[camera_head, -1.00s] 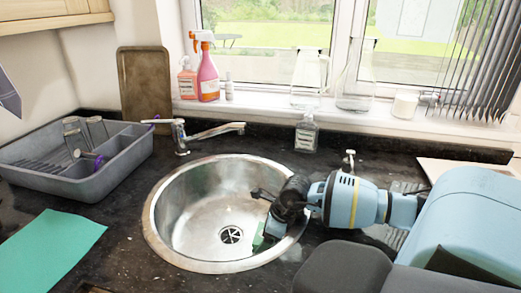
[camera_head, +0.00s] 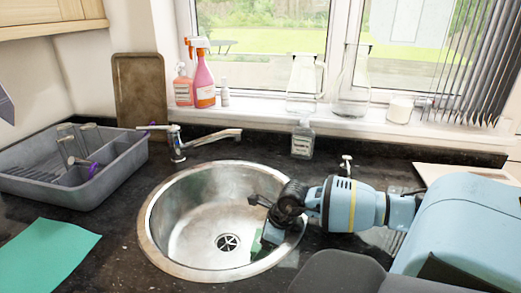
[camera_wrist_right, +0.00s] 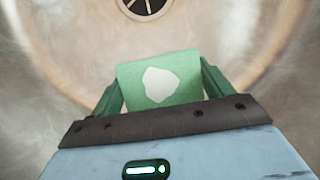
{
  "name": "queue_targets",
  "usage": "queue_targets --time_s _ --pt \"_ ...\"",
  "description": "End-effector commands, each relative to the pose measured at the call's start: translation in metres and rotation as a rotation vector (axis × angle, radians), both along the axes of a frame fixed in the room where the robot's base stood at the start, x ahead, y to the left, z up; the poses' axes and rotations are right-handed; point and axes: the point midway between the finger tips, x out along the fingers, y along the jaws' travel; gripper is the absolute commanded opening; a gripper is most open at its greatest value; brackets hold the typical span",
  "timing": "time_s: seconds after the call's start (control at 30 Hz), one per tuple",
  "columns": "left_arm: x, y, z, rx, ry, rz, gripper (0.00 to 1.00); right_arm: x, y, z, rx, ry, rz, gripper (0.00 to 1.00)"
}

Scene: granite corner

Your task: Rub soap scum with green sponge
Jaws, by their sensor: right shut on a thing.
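The green sponge (camera_wrist_right: 185,90) is clamped between the fingers of my right gripper (camera_wrist_right: 163,88) and has a white patch on its face. In the head view a small part of the sponge (camera_head: 256,243) shows below my right gripper (camera_head: 266,222), inside the right side of the round steel sink (camera_head: 152,240). Whether the sponge touches the sink wall cannot be told. The sink surface shows pale, cloudy areas and, in the wrist view, a brownish ring (camera_wrist_right: 262,72). I cannot tell scum from reflections there. My left gripper is not in view.
The tap (camera_head: 205,139) stands behind the sink. A grey dish rack (camera_head: 50,185) and a teal mat (camera_head: 45,255) lie to the left. A clear bottle (camera_head: 302,142) stands behind the sink on the right. Spray bottles (camera_head: 204,85) and glass jugs (camera_head: 303,85) line the sill.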

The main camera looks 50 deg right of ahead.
Motion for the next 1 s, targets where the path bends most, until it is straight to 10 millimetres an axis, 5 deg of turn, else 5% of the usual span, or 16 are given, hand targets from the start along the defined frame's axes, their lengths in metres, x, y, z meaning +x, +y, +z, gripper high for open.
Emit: queue_targets --time_s 0.07,1.0 --pt "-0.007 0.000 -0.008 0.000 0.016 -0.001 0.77 -0.001 0.000 -0.011 -0.009 0.028 0.002 0.54" --pt "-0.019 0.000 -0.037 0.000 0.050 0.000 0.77 0.044 0.027 -0.003 0.003 0.013 0.003 0.54"
